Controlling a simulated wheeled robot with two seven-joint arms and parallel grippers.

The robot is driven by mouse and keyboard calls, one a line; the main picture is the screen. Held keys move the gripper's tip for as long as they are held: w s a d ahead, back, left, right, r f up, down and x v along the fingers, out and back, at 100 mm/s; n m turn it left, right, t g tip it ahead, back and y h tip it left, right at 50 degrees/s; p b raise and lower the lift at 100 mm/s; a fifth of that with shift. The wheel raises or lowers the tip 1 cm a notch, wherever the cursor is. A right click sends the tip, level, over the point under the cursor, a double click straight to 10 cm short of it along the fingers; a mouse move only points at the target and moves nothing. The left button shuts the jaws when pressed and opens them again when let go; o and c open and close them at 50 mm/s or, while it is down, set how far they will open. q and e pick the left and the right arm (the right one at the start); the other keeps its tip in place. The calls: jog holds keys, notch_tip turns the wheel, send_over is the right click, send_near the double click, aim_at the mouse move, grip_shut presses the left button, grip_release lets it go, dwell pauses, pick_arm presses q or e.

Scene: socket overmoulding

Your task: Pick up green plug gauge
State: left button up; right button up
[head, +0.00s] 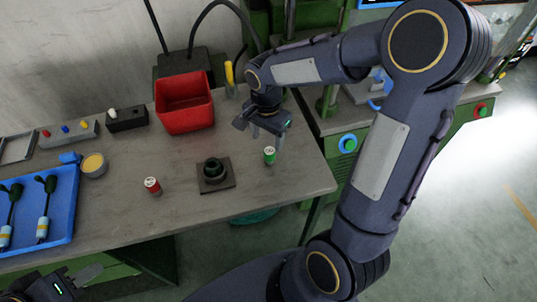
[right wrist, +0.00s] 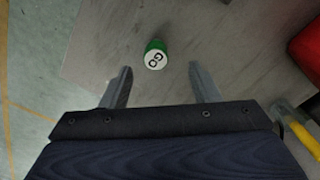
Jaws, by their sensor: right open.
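The green plug gauge (head: 269,155) stands on the grey table near its right end, with a white top. In the right wrist view the green gauge (right wrist: 156,54) shows its white lettered top, ahead of and between the two fingers. My right gripper (head: 262,128) is above the table, close to the gauge; in the right wrist view its fingers (right wrist: 160,85) are apart with nothing between them. My left gripper (head: 75,283) is at the lower left of the head view, below the table's front edge, only partly shown.
A red gauge (head: 152,186) and a dark fixture block (head: 215,175) stand left of the green gauge. A red bin (head: 185,104) and a yellow-handled tool (head: 229,75) stand behind. A blue tray (head: 67,205) lies at left, near a round yellow-topped container (head: 94,165).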

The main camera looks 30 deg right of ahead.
aim_at(269, 150)
jog(key=f, duration=0.6)
jog(key=shift+s+d+f, duration=0.15)
jog(key=shift+s+d, duration=0.05)
jog(key=shift+d, duration=0.1)
jog(key=shift+c, duration=0.5)
jog(key=c, duration=1.1)
jog(key=shift+o, duration=0.2)
